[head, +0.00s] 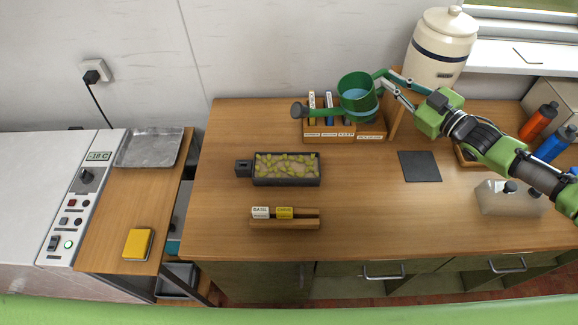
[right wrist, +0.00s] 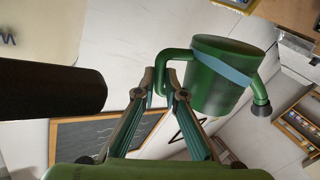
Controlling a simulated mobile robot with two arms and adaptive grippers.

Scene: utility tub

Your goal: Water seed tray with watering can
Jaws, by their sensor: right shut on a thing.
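The green watering can (head: 357,95) has light blue water inside. Its spout points left and ends in a dark rose (head: 299,110). My right gripper (head: 384,82) is shut on its handle, at the can's right side; the grip also shows in the right wrist view, with the fingertips (right wrist: 160,84) around the handle beside the can body (right wrist: 216,85). The can appears held above the bench, in front of a packet rack. The dark seed tray (head: 288,183), filled with yellowish pieces, lies on the bench below and left of the can. My left gripper is not in view.
A wooden packet rack (head: 345,134) stands behind the tray, and a small label holder (head: 285,224) lies in front. A cream crock (head: 441,48) is at the back right. A dark square mat (head: 420,167) lies right of the tray. The bench between tray and mat is clear.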

